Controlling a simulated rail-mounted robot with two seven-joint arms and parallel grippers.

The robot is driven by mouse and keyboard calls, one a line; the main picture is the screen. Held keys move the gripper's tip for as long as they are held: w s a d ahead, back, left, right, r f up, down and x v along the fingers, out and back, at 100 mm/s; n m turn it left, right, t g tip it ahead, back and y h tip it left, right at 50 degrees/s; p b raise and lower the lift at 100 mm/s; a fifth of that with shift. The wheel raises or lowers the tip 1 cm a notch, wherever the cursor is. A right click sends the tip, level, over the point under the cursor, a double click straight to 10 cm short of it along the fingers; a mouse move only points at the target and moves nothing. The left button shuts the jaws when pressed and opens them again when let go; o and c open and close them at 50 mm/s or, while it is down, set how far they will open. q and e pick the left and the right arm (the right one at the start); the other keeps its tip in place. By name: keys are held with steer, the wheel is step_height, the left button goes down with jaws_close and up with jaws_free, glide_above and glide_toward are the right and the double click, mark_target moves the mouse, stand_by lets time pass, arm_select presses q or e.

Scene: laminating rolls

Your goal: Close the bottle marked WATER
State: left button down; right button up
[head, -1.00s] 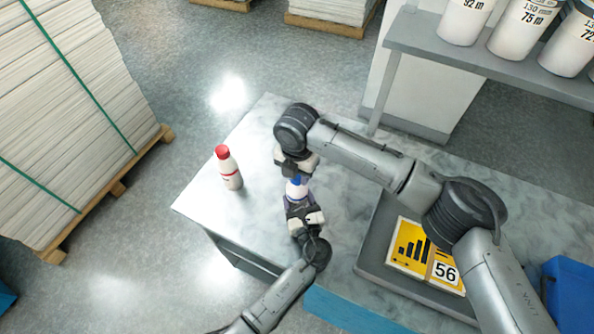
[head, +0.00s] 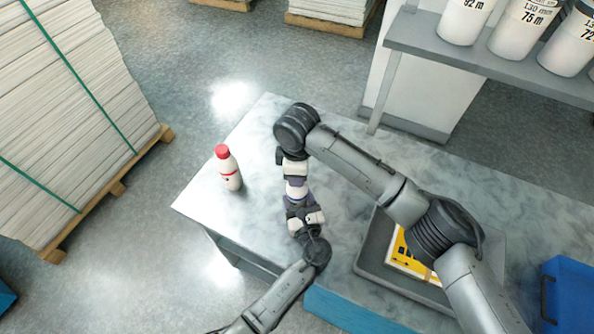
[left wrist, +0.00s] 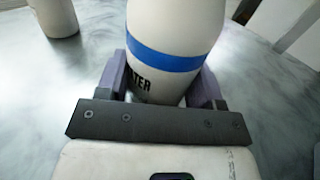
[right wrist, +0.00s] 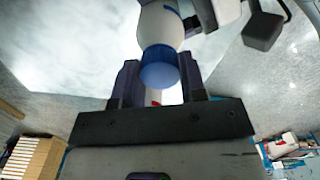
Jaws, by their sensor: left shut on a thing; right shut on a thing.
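The bottle marked WATER (head: 296,190) is white with a blue band. In the left wrist view it (left wrist: 172,25) stands between the fingers, its lettering partly covered. My left gripper (head: 303,217) is shut on the bottle's body. My right gripper (head: 294,168) is just beyond the bottle in the head view and shut on the blue cap. In the right wrist view the blue cap (right wrist: 158,70) sits between the fingers, in line with the bottle and apparently against its end. I cannot tell how tightly it is seated. The head view hides the cap behind my right gripper.
A white bottle with a red cap (head: 229,168) stands to the left on the grey table (head: 255,130). A dark tray (head: 375,250) with a yellow card (head: 408,258) lies to the right. A blue bin (head: 567,290) is at the right edge. A shelf (head: 480,68) holds labelled white rolls.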

steer(key=m, duration=0.7)
steer(key=shift+m, duration=0.3)
steer(key=o, duration=1.1)
step_height(320, 180, up, 12)
arm_select(q)
steer(key=shift+c, duration=0.8)
jaws_free()
steer(key=shift+s, duration=0.1)
steer(key=v, duration=1.3)
steer(key=shift+s, duration=0.35)
arm_select(e)
steer(key=shift+r, duration=0.25)
